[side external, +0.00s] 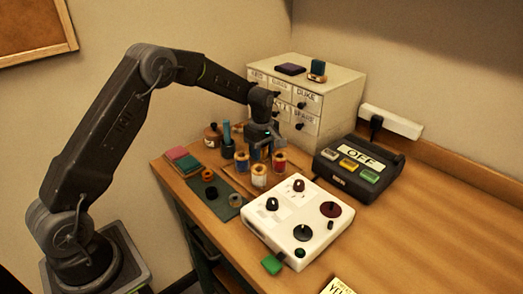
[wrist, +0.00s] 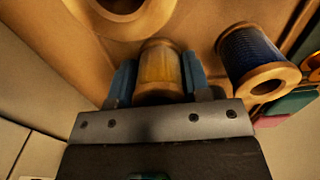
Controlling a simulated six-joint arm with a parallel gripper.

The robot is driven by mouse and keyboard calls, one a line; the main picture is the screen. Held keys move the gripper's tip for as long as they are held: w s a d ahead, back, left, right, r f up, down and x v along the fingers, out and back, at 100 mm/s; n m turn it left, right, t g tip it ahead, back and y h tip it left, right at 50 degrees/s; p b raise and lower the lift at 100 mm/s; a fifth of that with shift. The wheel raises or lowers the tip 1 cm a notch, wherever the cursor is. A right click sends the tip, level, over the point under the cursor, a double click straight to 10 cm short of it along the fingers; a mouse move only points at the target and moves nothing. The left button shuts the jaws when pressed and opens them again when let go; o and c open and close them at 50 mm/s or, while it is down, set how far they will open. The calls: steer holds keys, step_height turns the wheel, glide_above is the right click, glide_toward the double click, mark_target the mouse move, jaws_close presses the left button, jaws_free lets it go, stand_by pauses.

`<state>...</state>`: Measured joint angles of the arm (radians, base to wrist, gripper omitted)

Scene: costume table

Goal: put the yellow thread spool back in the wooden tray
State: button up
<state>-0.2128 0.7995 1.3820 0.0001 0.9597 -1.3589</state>
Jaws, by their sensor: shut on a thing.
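The yellow thread spool (wrist: 160,68) is between the two blue fingers of my gripper (wrist: 160,80) in the wrist view, and the fingers are shut on it. In the side external view my gripper (side external: 263,148) is low among the spools and mostly hides the yellow one. The wooden tray (side external: 234,181) is low and lies beneath this group, its outline partly covered. A blue spool (side external: 242,162) stands left of my gripper, a red spool (side external: 279,161) right of it, and a white one (side external: 259,175) in front. I cannot tell whether the yellow spool touches the surface below.
A white control box (side external: 290,225) stands close in front, right of the spools. A dark box marked OFF (side external: 355,165) is to the right and a drawer cabinet (side external: 330,100) behind. A dark green mat (side external: 220,203) lies left. The table's right front is mostly clear.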

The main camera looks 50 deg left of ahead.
steer(key=o, duration=0.9)
steer(key=shift+f, duration=0.15)
steer(key=s+d+r+m+t, duration=0.1)
steer(key=s+d+r+m, duration=0.15)
steer(key=r, duration=0.65)
steer(key=s+d+r+m, duration=0.1)
steer(key=s+r, duration=0.2)
steer(key=r, duration=0.7)
steer(key=s+d+r+m+t, duration=0.1)
steer(key=s+d+r+m, duration=0.15)
steer(key=s, duration=0.25)
steer(key=s+d+r+m+t, duration=0.1)
steer(key=s+r+m, duration=0.15)
steer(key=s, duration=0.25)
steer(key=s+d+f+m+t, duration=0.1)
steer(key=s+m, duration=0.2)
steer(key=s, duration=0.2)
steer(key=s+d+f+m, duration=0.1)
steer(key=s+d+m, duration=0.1)
steer(key=s, duration=0.4)
steer(key=s+d+f+m+t, duration=0.1)
steer(key=s+m, duration=0.3)
steer(key=s, duration=0.1)
steer(key=shift+s+d+f+m+t, duration=0.15)
steer(key=shift+s+f+m+t, duration=0.15)
steer(key=shift+s, duration=0.1)
